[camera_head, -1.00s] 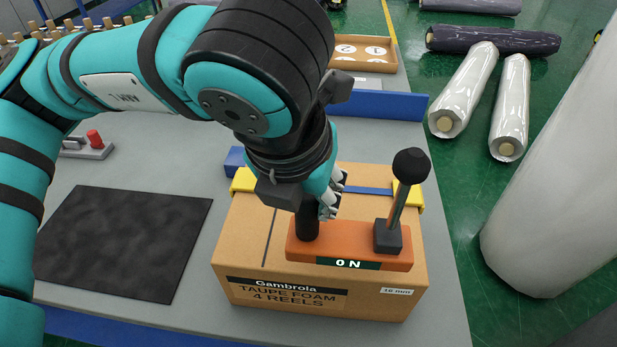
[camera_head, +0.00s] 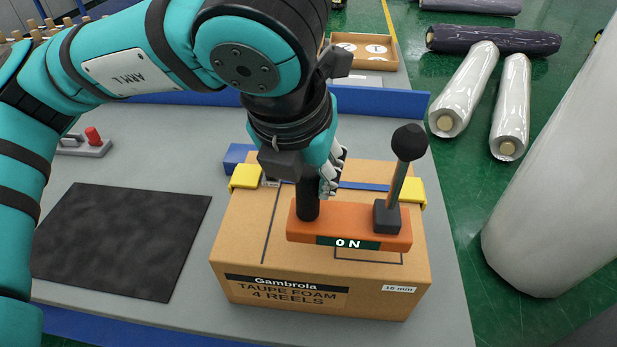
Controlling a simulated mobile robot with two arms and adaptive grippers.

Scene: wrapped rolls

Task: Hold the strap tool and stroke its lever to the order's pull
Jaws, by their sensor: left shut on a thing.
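The strap tool (camera_head: 345,224) is an orange bar with a green "ON" plate, a black grip post (camera_head: 308,198) on its left and a lever (camera_head: 398,184) with a black knob on its right. The lever stands up, leaning slightly right. My left gripper (camera_head: 327,178) is shut on the grip post; its far finger is partly hidden. The tool is over a cardboard box (camera_head: 290,292) labelled "Taupe Foam 4 Reels", and part of a dark outline on the box top shows below it. A blue strap (camera_head: 368,187) crosses the box between yellow corner pieces (camera_head: 411,193). My right gripper is out of view.
A black mat (camera_head: 120,240) lies on the grey table left of the box. A small device with a red knob (camera_head: 93,136) stands behind it. A blue rail (camera_head: 385,104) runs along the back. Wrapped rolls (camera_head: 510,108) lie on the green floor at right.

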